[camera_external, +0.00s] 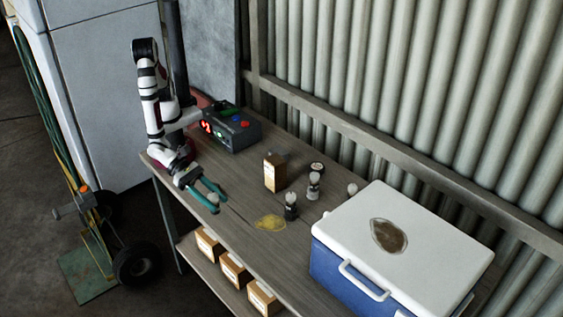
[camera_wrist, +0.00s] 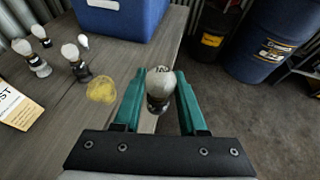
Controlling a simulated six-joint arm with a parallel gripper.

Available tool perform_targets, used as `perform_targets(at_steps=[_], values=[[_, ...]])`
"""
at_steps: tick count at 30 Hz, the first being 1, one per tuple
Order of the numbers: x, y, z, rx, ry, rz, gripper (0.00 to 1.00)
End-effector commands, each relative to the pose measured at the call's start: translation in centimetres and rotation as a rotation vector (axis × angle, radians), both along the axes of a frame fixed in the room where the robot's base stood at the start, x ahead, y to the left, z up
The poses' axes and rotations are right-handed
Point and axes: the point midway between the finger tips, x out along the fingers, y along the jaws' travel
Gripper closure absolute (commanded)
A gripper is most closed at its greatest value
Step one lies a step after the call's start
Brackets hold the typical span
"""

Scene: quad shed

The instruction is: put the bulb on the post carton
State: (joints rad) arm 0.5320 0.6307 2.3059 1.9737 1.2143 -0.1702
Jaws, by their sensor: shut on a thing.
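My gripper (camera_external: 216,198) has teal fingers and is shut on a bulb (camera_wrist: 161,84). The bulb is whitish with a dark base, and sits between the fingers near their tips in the wrist view; it is small in the external view (camera_external: 213,199). The gripper is at the near left edge of the bench. The post carton (camera_external: 274,172) is a small upright tan box on the bench, right of and behind my gripper. Its printed face shows at the left edge of the wrist view (camera_wrist: 15,107). More bulbs (camera_external: 314,185) stand beyond the carton, apart from it.
A blue cooler with a white lid (camera_external: 400,225) fills the bench's right end. A black device with coloured buttons (camera_external: 232,130) sits at the back left. A yellow stain (camera_external: 270,222) marks the bench top. Several cartons (camera_external: 235,271) lie on the lower shelf. Bench between gripper and carton is clear.

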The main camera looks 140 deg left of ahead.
Motion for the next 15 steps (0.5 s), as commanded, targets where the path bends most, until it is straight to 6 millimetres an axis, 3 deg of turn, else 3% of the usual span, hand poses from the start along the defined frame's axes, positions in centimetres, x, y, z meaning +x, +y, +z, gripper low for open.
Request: perform_targets(at_steps=[4, 8, 12, 15], values=[[0.3, 2.3, 2.4, -0.004, -0.007, 0.096, 1.00], [-0.2, 6.7, 6.1, -0.007, -0.009, 0.284, 1.00], [-2.7, 12.0, 9.8, -0.005, -0.007, 0.531, 1.00], [-5.1, 14.7, 11.4, -0.003, -0.003, 0.680, 1.00]])
